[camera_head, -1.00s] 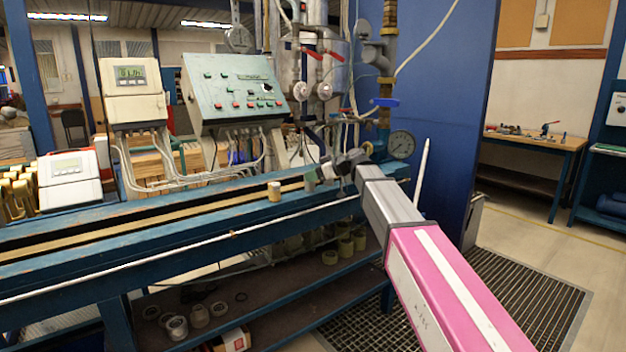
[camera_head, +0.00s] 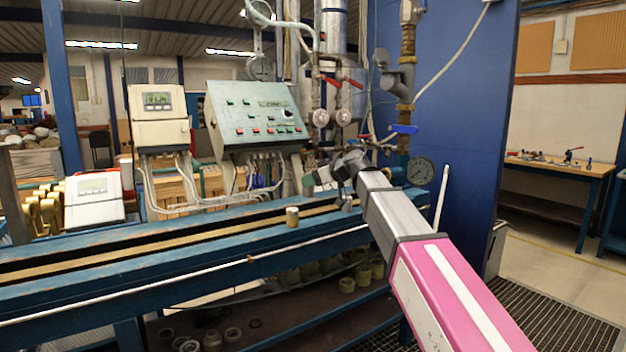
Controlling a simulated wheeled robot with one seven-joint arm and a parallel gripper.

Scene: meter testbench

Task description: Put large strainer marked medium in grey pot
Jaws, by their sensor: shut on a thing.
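My gripper (camera_head: 338,171) is at the far end of my arm, above the blue bench near the pipes. It appears small and is shut on a small grey-green piece (camera_head: 308,182), held just left of it. This piece may be the large strainer, but its marking is too small to read. A short pale cylinder (camera_head: 292,217) stands on the bench rail, below and left of my gripper. I cannot make out a grey pot; several round cups (camera_head: 347,284) on the lower shelf are too small and dark to identify.
The blue bench (camera_head: 205,245) runs from the left to the pipes. Behind it stand a green control box (camera_head: 256,116) and a white meter display (camera_head: 160,118). The left rail is clear.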

